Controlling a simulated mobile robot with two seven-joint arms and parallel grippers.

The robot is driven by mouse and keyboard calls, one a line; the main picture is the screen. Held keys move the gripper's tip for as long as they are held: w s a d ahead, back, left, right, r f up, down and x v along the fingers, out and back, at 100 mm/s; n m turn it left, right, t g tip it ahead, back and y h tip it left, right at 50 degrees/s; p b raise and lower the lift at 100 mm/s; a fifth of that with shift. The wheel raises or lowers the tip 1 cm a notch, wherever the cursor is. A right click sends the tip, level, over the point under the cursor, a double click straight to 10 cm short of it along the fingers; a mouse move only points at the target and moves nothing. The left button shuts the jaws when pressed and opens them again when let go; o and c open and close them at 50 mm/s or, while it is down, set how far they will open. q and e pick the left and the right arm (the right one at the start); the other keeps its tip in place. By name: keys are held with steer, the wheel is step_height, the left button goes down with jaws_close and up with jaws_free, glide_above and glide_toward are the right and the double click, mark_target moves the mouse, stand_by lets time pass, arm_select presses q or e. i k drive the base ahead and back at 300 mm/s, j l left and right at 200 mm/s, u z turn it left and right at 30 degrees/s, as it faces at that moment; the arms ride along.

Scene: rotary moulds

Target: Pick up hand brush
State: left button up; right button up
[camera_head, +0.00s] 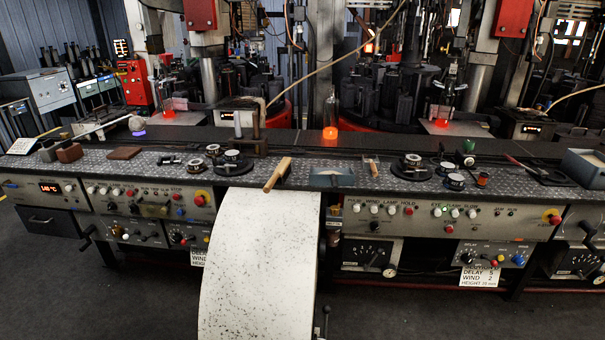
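A light wooden, elongated object (277,174), which looks like the hand brush, lies slanted at the front edge of the long workbench. Its near end points down and left, by the top of a white speckled surface. Its bristles cannot be made out. A smaller item with a brownish handle (371,166) lies further right on the bench; it is too small to tell what it is. Neither of my grippers is in view.
The dark patterned bench (390,181) runs across the view. A blue-grey tray-like item (333,178) sits right of the wooden object, and round black-and-silver parts (233,164) sit left. A glowing glass piece (330,120) stands behind. Control panels (450,223) line the bench front.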

mark_target(281, 175)
steer(key=i+l+u, duration=0.1)
steer(key=l, duration=0.3)
steer(key=i+l+u, duration=0.1)
steer(key=l, duration=0.3)
steer(key=i+l+u, duration=0.1)
steer(key=l, duration=0.3)
steer(key=i+l+u, duration=0.1)
steer(key=i+l, duration=0.15)
steer(key=l, duration=0.2)
steer(key=i+l+u, duration=0.1)
steer(key=l, duration=0.3)
